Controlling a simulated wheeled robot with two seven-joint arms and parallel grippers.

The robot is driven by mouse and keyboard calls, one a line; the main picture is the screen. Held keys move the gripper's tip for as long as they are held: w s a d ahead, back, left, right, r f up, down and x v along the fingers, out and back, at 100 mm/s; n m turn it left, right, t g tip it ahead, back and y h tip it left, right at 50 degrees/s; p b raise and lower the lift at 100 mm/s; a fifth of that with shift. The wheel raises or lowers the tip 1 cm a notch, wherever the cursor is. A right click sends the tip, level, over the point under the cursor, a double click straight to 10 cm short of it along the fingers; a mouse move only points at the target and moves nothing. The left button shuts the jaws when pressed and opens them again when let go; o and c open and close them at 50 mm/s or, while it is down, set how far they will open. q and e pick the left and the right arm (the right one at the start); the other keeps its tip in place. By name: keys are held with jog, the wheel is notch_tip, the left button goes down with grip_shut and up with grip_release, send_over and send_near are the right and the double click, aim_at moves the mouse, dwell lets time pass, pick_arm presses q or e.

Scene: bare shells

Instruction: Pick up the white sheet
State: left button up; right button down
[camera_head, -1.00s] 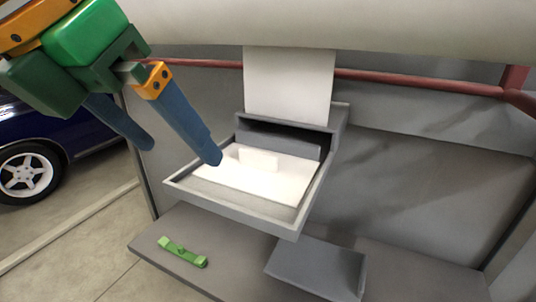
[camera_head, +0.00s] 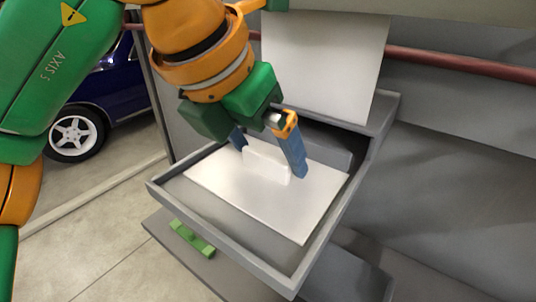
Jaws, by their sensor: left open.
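A white sheet (camera_head: 290,208) lies flat in the open grey tray (camera_head: 225,244). A small white upright block or tab (camera_head: 264,162) stands on the sheet. My left gripper (camera_head: 270,158) is over the back part of the tray. Its two blue fingers are apart, one on each side of the white tab, and its near finger is close to the sheet; I cannot tell whether it touches. The far finger is partly hidden behind the tab. Another white sheet (camera_head: 325,65) stands upright behind the tray. My right gripper is not in view.
A green handle-like piece (camera_head: 192,238) lies on the grey lower shelf (camera_head: 165,226). A red rail (camera_head: 460,65) runs along the grey back wall. A dark blue car (camera_head: 105,90) stands at the left. Bare floor shows at lower left.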

pick_arm(q)
jog(key=shift+s+a+r, duration=0.15)
jog(key=shift+s+a, duration=0.05)
jog(key=shift+s, duration=0.15)
jog(key=c, duration=1.1)
jog(key=shift+w, duration=0.1)
